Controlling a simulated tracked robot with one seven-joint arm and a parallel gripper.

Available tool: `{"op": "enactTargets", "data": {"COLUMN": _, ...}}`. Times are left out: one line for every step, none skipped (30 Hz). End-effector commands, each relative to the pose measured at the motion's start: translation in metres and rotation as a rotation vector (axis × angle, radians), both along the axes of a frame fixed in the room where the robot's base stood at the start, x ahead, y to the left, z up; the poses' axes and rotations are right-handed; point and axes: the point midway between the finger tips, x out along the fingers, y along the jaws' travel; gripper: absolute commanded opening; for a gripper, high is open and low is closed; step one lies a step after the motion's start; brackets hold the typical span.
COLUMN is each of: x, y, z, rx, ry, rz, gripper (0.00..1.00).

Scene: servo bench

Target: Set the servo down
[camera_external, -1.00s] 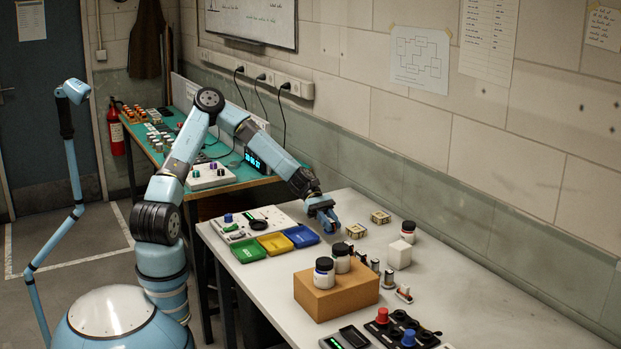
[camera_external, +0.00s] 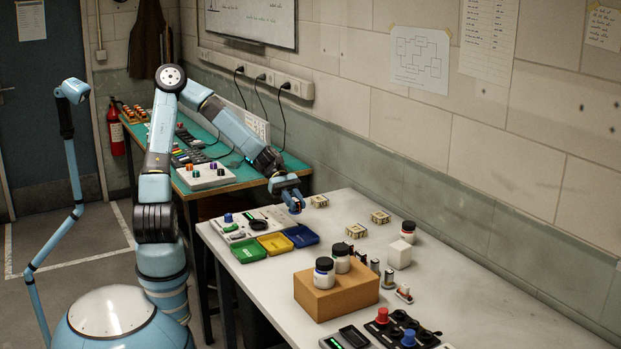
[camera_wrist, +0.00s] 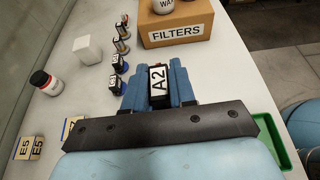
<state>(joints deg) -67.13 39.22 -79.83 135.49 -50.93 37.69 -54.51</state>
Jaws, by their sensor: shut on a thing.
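My gripper (camera_external: 293,206) is above the far left end of the white table, near the white panel (camera_external: 262,226) and beyond the blue tray (camera_external: 304,240). In the wrist view its blue fingers (camera_wrist: 158,88) are shut on a dark servo with a white A2 label (camera_wrist: 158,78). The servo's lower part is hidden. Several other small servos (camera_wrist: 116,84) stand in a row on the table; one label reads C1. They also show in the external view (camera_external: 375,266).
Yellow (camera_external: 275,244) and green (camera_external: 248,250) trays lie beside the blue one. Beige blocks (camera_external: 380,217) are spaced along the wall side. A FILTERS box (camera_external: 337,297) carries jars; a white cube (camera_external: 398,255) stands nearby. The table is clear between trays and box.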

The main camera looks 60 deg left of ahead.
Motion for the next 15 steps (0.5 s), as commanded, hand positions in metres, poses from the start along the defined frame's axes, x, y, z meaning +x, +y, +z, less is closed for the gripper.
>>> {"op": "enactTargets", "data": {"x": 0.0, "y": 0.0, "z": 0.008, "rx": 0.004, "ry": -0.005, "rz": 0.001, "gripper": 0.0}}
{"op": "enactTargets", "data": {"x": 0.0, "y": 0.0, "z": 0.013, "rx": 0.005, "ry": -0.005, "rz": 0.001, "gripper": 0.0}}
{"op": "enactTargets", "data": {"x": 0.001, "y": 0.001, "z": 0.022, "rx": 0.005, "ry": -0.006, "rz": 0.003, "gripper": 0.0}}
{"op": "enactTargets", "data": {"x": 0.001, "y": 0.001, "z": 0.029, "rx": 0.005, "ry": -0.005, "rz": 0.003, "gripper": 0.0}}
{"op": "enactTargets", "data": {"x": 0.001, "y": 0.001, "z": 0.036, "rx": 0.006, "ry": -0.005, "rz": 0.002, "gripper": 0.0}}
{"op": "enactTargets", "data": {"x": 0.001, "y": 0.001, "z": 0.045, "rx": 0.006, "ry": -0.007, "rz": 0.004, "gripper": 0.0}}
{"op": "enactTargets", "data": {"x": 0.001, "y": 0.001, "z": 0.053, "rx": 0.006, "ry": -0.006, "rz": 0.004, "gripper": 0.0}}
{"op": "enactTargets", "data": {"x": 0.001, "y": 0.001, "z": 0.06, "rx": 0.006, "ry": -0.006, "rz": 0.004, "gripper": 0.0}}
{"op": "enactTargets", "data": {"x": 0.001, "y": 0.001, "z": 0.07, "rx": 0.006, "ry": -0.005, "rz": 0.004, "gripper": 0.0}}
{"op": "enactTargets", "data": {"x": 0.001, "y": 0.001, "z": 0.079, "rx": 0.005, "ry": -0.006, "rz": 0.004, "gripper": 0.0}}
{"op": "enactTargets", "data": {"x": 0.002, "y": 0.001, "z": 0.086, "rx": 0.005, "ry": -0.006, "rz": 0.005, "gripper": 0.0}}
{"op": "enactTargets", "data": {"x": 0.001, "y": 0.001, "z": 0.095, "rx": 0.005, "ry": -0.004, "rz": 0.004, "gripper": 0.0}}
{"op": "enactTargets", "data": {"x": 0.001, "y": 0.001, "z": 0.1, "rx": 0.003, "ry": -0.003, "rz": 0.003, "gripper": 0.0}}
{"op": "enactTargets", "data": {"x": 0.001, "y": 0.001, "z": 0.105, "rx": 0.003, "ry": -0.005, "rz": 0.003, "gripper": 0.0}}
{"op": "enactTargets", "data": {"x": 0.001, "y": 0.001, "z": 0.112, "rx": 0.003, "ry": -0.004, "rz": 0.004, "gripper": 0.0}}
